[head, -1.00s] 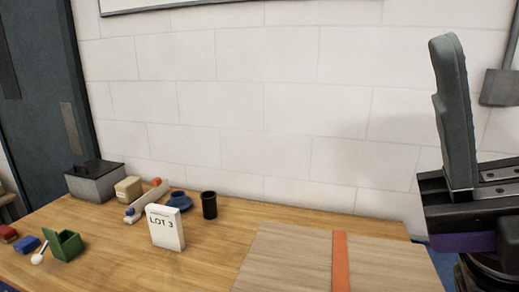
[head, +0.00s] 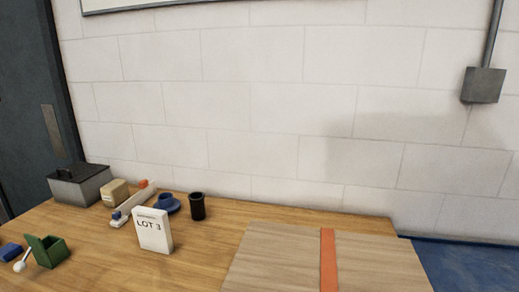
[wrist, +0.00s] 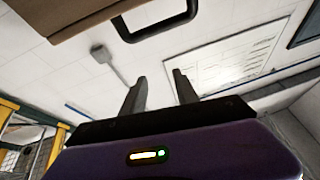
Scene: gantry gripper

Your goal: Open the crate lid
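A broad pale wooden top with an orange band (head: 252,262) lies at the front right of the table in the head view; it looks like the crate lid and appears shut. Its front side is cut off by the picture edge. In the wrist view, which looks upside down, a brown surface (wrist: 70,18) with a black loop handle (wrist: 187,14) shows at the top edge; I cannot tell for sure that it belongs to the crate. My gripper (wrist: 158,75) is open and empty, its two fingers apart from the handle. It is not in the head view.
On the table's left stand a grey box with a dark lid (head: 80,186), a white LOT 3 card (head: 153,232), a black cup (head: 197,207), a blue cup (head: 168,203) and an open green box (head: 48,252). A block wall (head: 260,110) stands behind.

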